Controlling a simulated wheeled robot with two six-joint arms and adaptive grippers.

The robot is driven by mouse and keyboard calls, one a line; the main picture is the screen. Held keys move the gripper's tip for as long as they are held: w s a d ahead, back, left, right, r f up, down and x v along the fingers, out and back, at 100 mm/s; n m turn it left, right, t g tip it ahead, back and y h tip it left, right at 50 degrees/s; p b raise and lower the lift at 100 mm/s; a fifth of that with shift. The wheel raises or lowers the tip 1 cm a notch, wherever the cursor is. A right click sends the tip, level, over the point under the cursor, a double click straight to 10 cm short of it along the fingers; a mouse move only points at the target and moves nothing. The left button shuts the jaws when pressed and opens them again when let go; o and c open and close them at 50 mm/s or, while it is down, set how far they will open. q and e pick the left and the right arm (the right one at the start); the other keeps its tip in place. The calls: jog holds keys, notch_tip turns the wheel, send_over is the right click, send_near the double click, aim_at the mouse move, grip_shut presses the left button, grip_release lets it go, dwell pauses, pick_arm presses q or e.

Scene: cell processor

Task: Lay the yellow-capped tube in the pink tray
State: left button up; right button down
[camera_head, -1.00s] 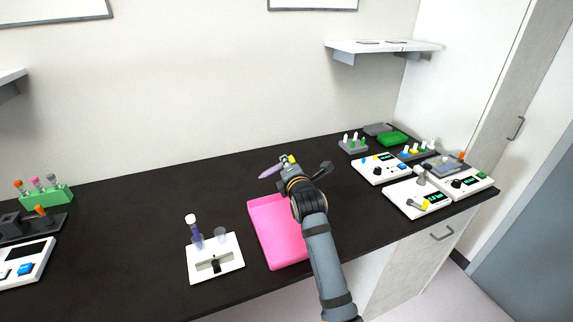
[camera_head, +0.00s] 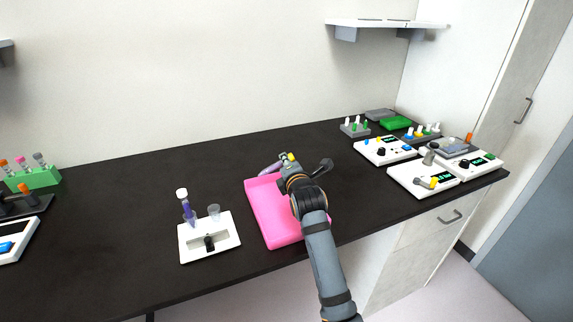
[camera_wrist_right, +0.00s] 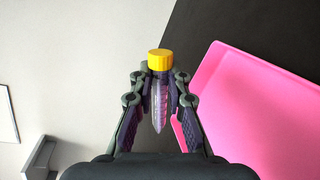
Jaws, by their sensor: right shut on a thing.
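The yellow-capped tube is in my right gripper (camera_head: 282,160). Its yellow cap (camera_wrist_right: 160,60) and clear, pinkish tapered body (camera_wrist_right: 159,108) show between the fingers in the right wrist view. In the head view the yellow cap (camera_head: 291,157) shows by the gripper, and a pale purple body sticks out to the left. The right gripper (camera_wrist_right: 160,80) is shut on the tube at the far edge of the pink tray (camera_head: 262,208). The tray also shows in the right wrist view (camera_wrist_right: 250,110), right of the tube, and looks empty where visible. My left gripper is out of view.
A white stand (camera_head: 190,250) with a purple tube (camera_head: 187,207) and a clear cup is left of the tray. A green tube rack (camera_head: 35,180) is far left. White instruments (camera_head: 420,178) and small racks fill the right end. The black bench between is clear.

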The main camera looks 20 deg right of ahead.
notch_tip(320, 180, down, 5)
jog(key=b, duration=0.5)
jog(key=shift+f, duration=1.25)
jog(key=c, duration=1.2)
grip_release()
jog(key=shift+r, duration=0.3)
notch_tip(320, 180, up, 9)
jog(key=shift+r, duration=0.2)
